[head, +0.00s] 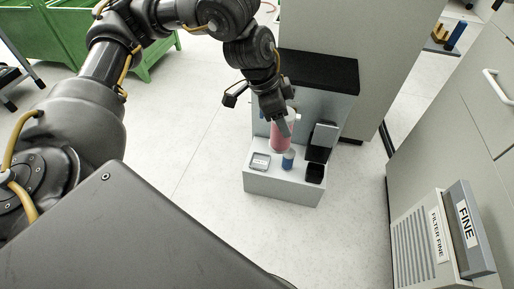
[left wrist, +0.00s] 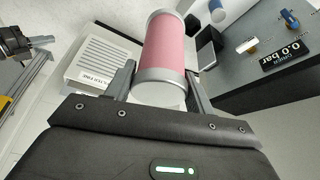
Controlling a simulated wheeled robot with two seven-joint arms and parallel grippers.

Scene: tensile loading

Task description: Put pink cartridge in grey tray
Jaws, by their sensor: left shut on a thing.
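The pink cartridge (head: 281,135) is a pink cylinder with grey end caps. My left gripper (head: 284,126) is shut on it, above or at the ledge of a grey stand; I cannot tell whether it touches the ledge. In the left wrist view, the cartridge (left wrist: 165,48) sits between the two fingers (left wrist: 160,85). A small grey tray (head: 260,161) lies on the ledge, left of and just below the cartridge. A dark part with grey prongs (left wrist: 18,42) at the left wrist view's left edge may be my right gripper; its jaw state is unclear.
A dark upright panel (head: 322,140) stands behind the cup. A vented box labelled FILTER FINE (head: 425,240) is at the lower right. Open floor lies left.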

